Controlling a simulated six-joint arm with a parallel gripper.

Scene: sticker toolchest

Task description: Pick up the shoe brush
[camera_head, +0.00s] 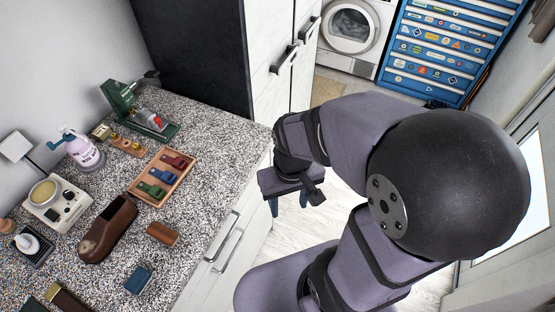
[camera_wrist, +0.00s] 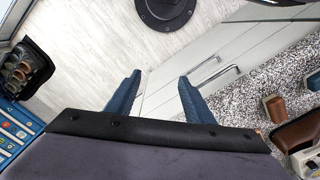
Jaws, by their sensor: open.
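A small brown block (camera_head: 162,233), which looks like the shoe brush, lies on the speckled worktop near its front edge. In the wrist view, what looks like the same brown block (camera_wrist: 274,107) is at the right; its bristles cannot be made out. A brown shoe-shaped piece (camera_head: 108,228) lies to its left in the head view. My gripper (camera_head: 289,203) is off the worktop's front edge, to the right of the brown block and apart from it. In the wrist view its blue fingers (camera_wrist: 160,80) are spread, with nothing between them.
A wooden tray (camera_head: 143,187) of coloured pieces lies behind the brown block, and a dark blue block (camera_head: 138,280) in front of it. A green press (camera_head: 133,110) stands at the back. Drawer handles (camera_head: 228,243) stick out below the worktop edge. Bare worktop lies right of the tray.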

